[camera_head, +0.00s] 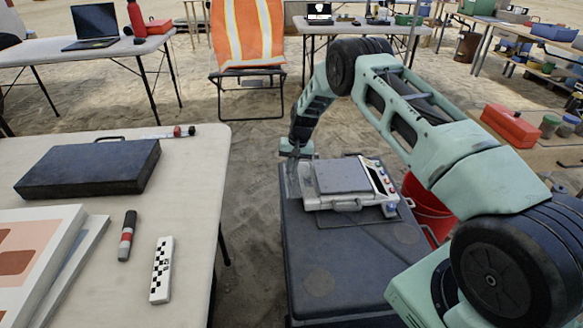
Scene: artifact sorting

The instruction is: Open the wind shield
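A white weighing scale (342,178) with a grey square pan sits on top of a dark case (330,270) in the middle of the view. Its control panel (383,180) with coloured buttons is on its right side. A faint, see-through panel (293,182), perhaps the wind shield, shows at the scale's left edge; its outline is hard to make out. My gripper (297,156) is at the far left corner of the scale, close to that panel. Its fingers are too small and hidden to tell whether they are open or touching anything.
A white table (190,230) at left holds a dark flat case (90,167), a marker (127,235), a checkered scale bar (162,270) and papers. A red bucket (428,205) stands right of the dark case. An orange chair (248,50) and more tables stand behind.

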